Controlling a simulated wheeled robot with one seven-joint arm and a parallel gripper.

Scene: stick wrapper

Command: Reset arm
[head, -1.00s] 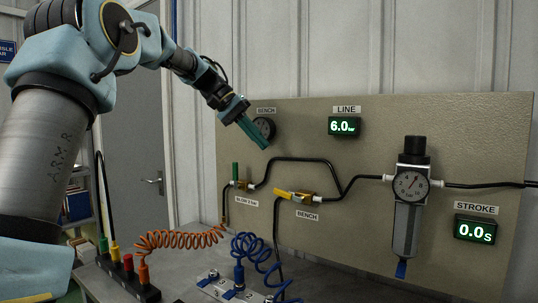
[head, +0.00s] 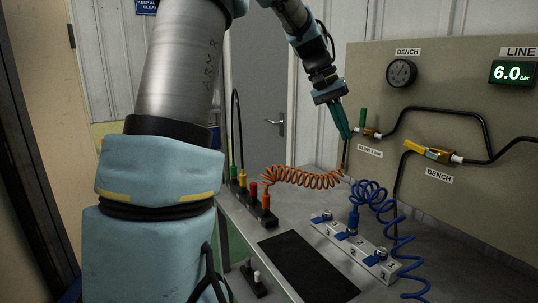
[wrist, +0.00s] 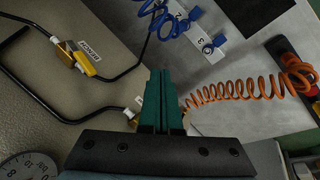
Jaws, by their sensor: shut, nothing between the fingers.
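My gripper (head: 347,136) hangs from the arm at the upper middle of the head view, its green fingers pointing down. The fingers are shut together with nothing between them, and the wrist view shows them side by side (wrist: 160,74). In the head view the fingertips appear just left of the green-handled valve (head: 364,120) on the panel; I cannot tell the gap in depth. The yellow-handled valve (head: 428,150) is farther right and also shows in the wrist view (wrist: 76,58).
The panel (head: 450,95) carries a gauge (head: 401,72) and a 6.0 bar display (head: 513,72). On the bench are an orange coiled hose (head: 300,178), a blue coiled hose (head: 372,195), a numbered manifold (head: 345,245) and a black mat (head: 305,265). A grey door (head: 262,90) stands behind.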

